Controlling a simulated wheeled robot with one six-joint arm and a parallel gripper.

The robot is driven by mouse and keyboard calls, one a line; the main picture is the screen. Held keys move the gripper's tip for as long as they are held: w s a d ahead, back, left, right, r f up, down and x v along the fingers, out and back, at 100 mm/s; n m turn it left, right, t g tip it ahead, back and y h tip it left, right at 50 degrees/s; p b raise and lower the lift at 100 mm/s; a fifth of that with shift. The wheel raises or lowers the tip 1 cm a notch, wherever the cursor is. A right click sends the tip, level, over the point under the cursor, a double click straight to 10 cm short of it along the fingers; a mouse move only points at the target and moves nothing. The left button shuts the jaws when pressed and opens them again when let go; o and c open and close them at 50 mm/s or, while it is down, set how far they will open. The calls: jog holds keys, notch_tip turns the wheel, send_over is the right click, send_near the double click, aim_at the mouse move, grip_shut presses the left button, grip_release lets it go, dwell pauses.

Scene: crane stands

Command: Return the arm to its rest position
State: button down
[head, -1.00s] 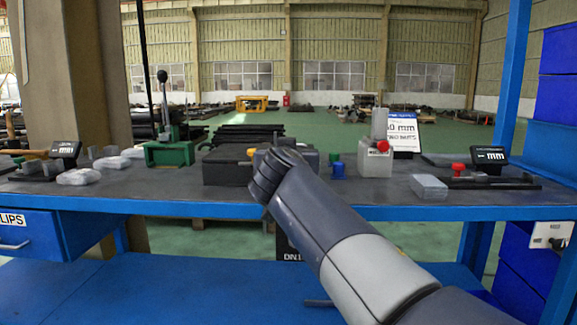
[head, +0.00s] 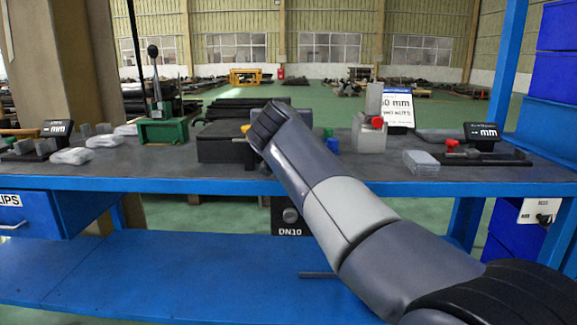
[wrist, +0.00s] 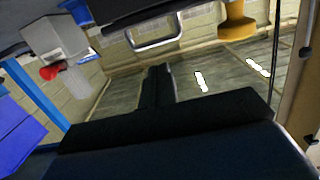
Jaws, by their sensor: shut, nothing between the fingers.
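My gripper (wrist: 158,70) shows in the wrist view as a dark body with narrow fingers together, shut and empty. In the head view my arm rises from the lower right to the middle of the bench, and its wrist hides the gripper. The arm's end overlaps the black box on the bench in the picture; I cannot tell the gap between them.
The blue-edged workbench (head: 400,188) spans the view. On it stand a green lever press (head: 163,131), a black box (head: 220,143), a grey block with a red knob (head: 368,138) and a display (head: 483,131). A blue lower shelf (head: 180,265) is mostly clear.

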jog(key=shift+w+f+b, duration=0.25)
jog(key=shift+w, duration=0.9)
jog(key=shift+w+f+b, duration=0.2)
jog(key=shift+w, duration=0.9)
jog(key=shift+d, duration=0.1)
